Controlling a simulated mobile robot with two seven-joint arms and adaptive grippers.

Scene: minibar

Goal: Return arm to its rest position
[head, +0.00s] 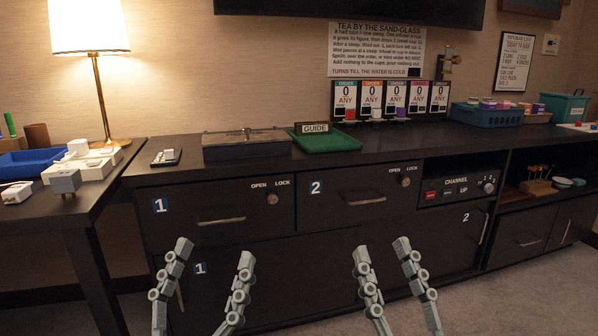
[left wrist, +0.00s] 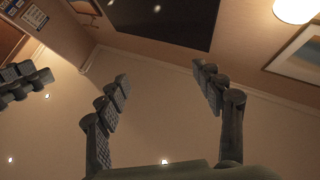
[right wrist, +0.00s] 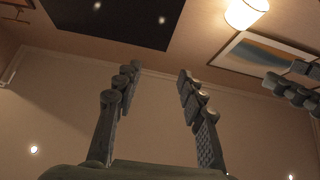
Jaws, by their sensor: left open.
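My left gripper (head: 212,265) is open and empty in the head view, upright in front of the cabinet's left drawer. Its two fingers also show spread apart in the left wrist view (left wrist: 161,90). My right gripper (head: 383,262) is open and empty, in front of the cabinet below drawer 2. Its fingers are spread apart in the right wrist view (right wrist: 160,82) with nothing between them. Both grippers point upward, below the counter top, and are side by side with a gap between them.
The dark cabinet (head: 330,225) stands behind both grippers, its drawers shut. On its counter are a grey box (head: 246,148), a green tray (head: 330,143) and a row of cards (head: 371,97).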

